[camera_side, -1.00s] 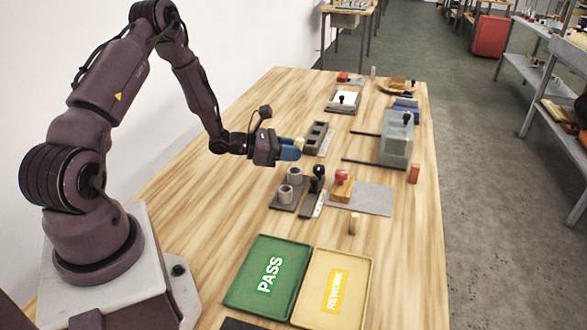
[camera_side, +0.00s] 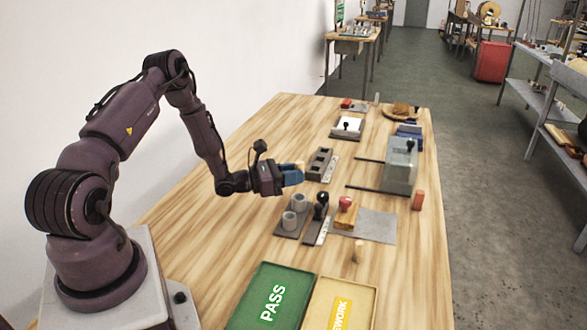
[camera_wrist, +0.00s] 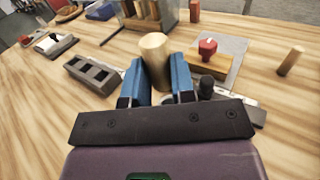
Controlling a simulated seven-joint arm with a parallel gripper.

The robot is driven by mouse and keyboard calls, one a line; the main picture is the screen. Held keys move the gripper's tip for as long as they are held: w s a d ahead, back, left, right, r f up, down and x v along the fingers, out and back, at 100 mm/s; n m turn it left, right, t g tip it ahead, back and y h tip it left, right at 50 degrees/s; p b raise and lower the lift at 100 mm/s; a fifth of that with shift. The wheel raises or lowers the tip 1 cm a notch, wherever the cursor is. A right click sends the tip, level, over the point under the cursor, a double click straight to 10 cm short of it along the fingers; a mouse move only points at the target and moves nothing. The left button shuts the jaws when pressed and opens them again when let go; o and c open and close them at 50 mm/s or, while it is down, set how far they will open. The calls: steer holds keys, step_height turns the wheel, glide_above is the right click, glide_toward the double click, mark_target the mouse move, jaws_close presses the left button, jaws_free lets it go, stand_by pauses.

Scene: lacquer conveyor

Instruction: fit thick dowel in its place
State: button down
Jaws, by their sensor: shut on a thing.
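My gripper (camera_side: 292,176) is shut on a thick, pale wooden dowel (camera_wrist: 154,50). In the wrist view the dowel sticks out past the two blue fingers (camera_wrist: 158,78). In the side view only a bit of the dowel (camera_side: 299,165) shows, and the gripper hangs above the table. A grey block with several square openings (camera_side: 319,163) stands just beyond the gripper to the right; it also shows left of the fingers in the wrist view (camera_wrist: 93,75). I cannot tell which place fits the dowel.
A small wooden peg (camera_side: 358,251) and an orange-brown block (camera_side: 418,200) stand right. A green PASS tray (camera_side: 268,294) is in front.

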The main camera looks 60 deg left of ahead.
mark_target(293, 198)
steer(key=shift+f, duration=1.95)
steer(key=shift+f, duration=0.9)
steer(key=c, duration=0.9)
jaws_free()
steer(key=v, duration=1.3)
steer(key=shift+d, duration=0.1)
